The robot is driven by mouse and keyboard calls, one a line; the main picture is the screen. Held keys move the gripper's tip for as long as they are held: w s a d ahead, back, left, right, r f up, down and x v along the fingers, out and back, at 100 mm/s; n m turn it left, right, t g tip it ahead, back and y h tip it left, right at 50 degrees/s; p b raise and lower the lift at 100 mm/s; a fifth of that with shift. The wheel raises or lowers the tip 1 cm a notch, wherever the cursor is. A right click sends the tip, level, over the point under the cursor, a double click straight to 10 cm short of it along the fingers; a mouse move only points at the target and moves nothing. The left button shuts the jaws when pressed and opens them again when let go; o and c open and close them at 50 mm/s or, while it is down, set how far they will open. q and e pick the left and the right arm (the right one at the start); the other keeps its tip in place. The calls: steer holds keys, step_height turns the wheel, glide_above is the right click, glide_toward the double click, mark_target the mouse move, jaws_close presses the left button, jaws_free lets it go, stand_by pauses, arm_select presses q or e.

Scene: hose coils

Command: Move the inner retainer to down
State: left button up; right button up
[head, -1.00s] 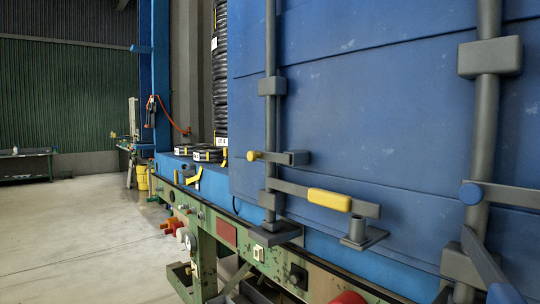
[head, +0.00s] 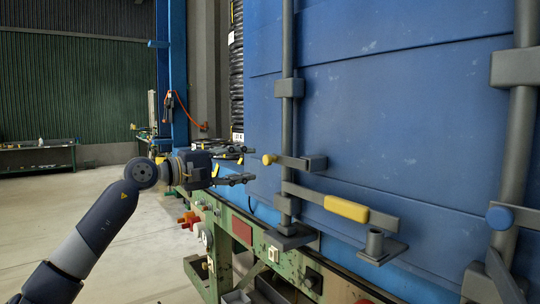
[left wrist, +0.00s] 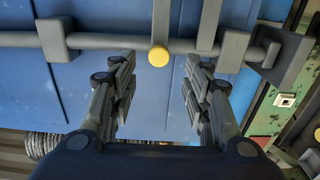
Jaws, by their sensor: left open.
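The inner retainer (head: 297,162) is a short grey bar with a round yellow knob at its left end. It lies roughly level across the inner lock rod (head: 285,120) on the blue door, above the long handle. In the left wrist view the yellow knob (left wrist: 159,56) shows between and beyond the fingertips. My left gripper (head: 247,164) is open and empty, just left of the knob and pointing at it. It also shows in the left wrist view (left wrist: 160,72), its fingers apart on either side of the knob; I see no contact. My right gripper is not in view.
A handle with a yellow grip (head: 346,208) sits below the retainer, near a grey post (head: 375,244). An outer rod (head: 516,130) and blue-ended lever (head: 500,217) stand at right. A green frame (head: 235,250) runs below. Stacked black hose coils (head: 237,70) stand behind.

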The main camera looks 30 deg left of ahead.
mark_target(265, 160)
arm_select(q)
steer(key=p+x, duration=0.1)
steer(key=x, duration=0.2)
steer(key=p+x, duration=0.2)
steer(key=x, duration=0.1)
steer(key=shift+w+d+r, duration=0.15)
steer(key=shift+w+r, duration=0.05)
steer(key=shift+r, duration=0.05)
steer(key=shift+w+d+f, duration=0.2)
steer(key=shift+w, duration=0.5)
jaws_close()
